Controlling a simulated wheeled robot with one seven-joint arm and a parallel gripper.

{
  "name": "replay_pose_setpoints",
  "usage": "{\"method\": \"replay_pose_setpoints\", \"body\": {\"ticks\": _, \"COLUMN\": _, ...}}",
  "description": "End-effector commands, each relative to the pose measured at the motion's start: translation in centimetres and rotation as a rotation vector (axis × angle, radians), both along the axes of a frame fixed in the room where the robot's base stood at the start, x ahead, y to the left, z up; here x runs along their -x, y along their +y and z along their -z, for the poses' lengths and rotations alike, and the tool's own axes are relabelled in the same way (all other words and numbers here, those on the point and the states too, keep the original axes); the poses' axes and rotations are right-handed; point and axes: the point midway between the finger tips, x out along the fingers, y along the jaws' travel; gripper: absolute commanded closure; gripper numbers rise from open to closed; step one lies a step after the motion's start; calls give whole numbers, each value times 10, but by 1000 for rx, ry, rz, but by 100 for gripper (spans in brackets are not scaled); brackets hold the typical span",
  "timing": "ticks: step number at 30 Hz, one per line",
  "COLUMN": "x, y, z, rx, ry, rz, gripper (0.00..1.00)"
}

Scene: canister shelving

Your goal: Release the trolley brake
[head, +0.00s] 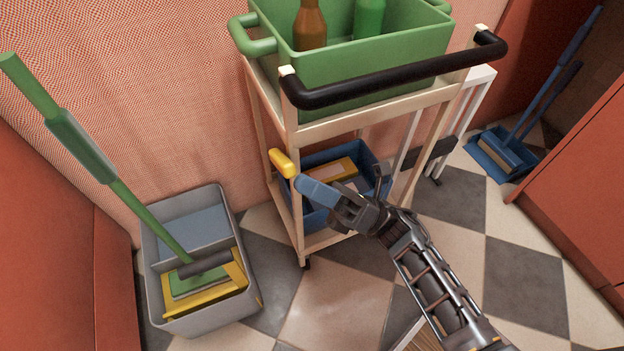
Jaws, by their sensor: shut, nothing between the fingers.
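The cream trolley (385,119) stands against the patterned wall, with a black push handle (395,80) across its upper end. A short yellow lever (283,163), which looks like the brake, sits on the trolley's near left post and slants up to the left. My gripper (302,187) is shut and empty, its blue fingers pointing left with their tips at the lower end of the lever. I cannot tell whether they touch it. My gripper covers part of the lower shelf.
A green crate (380,75) with a brown bottle (310,27) and a green bottle (369,20) is on top. A blue bin (315,217) is on the lower shelf. A grey mop bucket (205,318) stands left; a blue dustpan (500,155) lies right. Floor in front is partly clear.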

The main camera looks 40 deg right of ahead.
Motion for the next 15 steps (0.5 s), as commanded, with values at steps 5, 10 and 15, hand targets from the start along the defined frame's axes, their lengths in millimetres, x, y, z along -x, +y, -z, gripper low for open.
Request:
{"method": "replay_pose_setpoints", "body": {"ticks": 5, "x": -3, "y": 0, "z": -25, "rx": -46, "ry": 145, "rz": -2, "gripper": 100}}
{"method": "replay_pose_setpoints", "body": {"ticks": 10, "x": -8, "y": -2, "z": -35, "rx": -81, "ry": 256, "rz": -1, "gripper": 100}}
{"method": "replay_pose_setpoints", "body": {"ticks": 15, "x": -12, "y": -3, "z": -40, "rx": -108, "ry": 335, "rz": -1, "gripper": 100}}
